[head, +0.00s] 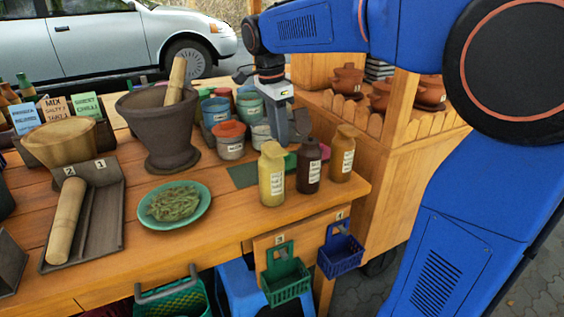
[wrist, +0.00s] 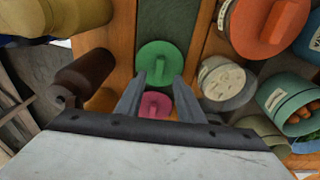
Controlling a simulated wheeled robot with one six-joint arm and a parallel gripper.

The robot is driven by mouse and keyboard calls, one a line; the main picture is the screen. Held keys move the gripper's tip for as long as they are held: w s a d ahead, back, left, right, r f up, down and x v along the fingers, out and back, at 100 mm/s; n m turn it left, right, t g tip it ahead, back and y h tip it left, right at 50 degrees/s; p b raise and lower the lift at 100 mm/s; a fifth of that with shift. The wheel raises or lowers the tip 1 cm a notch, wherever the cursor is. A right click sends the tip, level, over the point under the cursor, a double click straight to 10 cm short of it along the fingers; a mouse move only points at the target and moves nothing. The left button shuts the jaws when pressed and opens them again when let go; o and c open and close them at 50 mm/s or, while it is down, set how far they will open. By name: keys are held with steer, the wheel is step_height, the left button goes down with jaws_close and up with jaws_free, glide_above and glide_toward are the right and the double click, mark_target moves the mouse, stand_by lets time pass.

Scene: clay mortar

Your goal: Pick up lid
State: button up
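A round green lid (wrist: 165,55) with a raised grip lies on a dark green strip in the wrist view, just beyond my fingertips. A pink lid (wrist: 155,106) with a similar grip shows between my two fingers, nearer the palm. My gripper (wrist: 158,82) is open, and nothing is clasped between its fingers. In the head view my gripper (head: 290,138) points down behind the bottles, close above the table. A bit of the green lid (head: 290,161) shows there; the bottles hide much of that spot.
A yellow bottle (head: 271,175), a brown bottle (head: 308,167) and a tan bottle (head: 342,155) stand at the front right. A red-lidded jar (head: 230,139) and several other jars stand left of the gripper. A stone mortar (head: 165,125) and a green plate (head: 151,212) are further left.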

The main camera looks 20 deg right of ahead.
steer(key=shift+d+f, duration=0.2)
steer(key=shift+f, duration=1.15)
steer(key=shift+d+f, duration=0.15)
steer(key=shift+f, duration=1.2)
jaws_close()
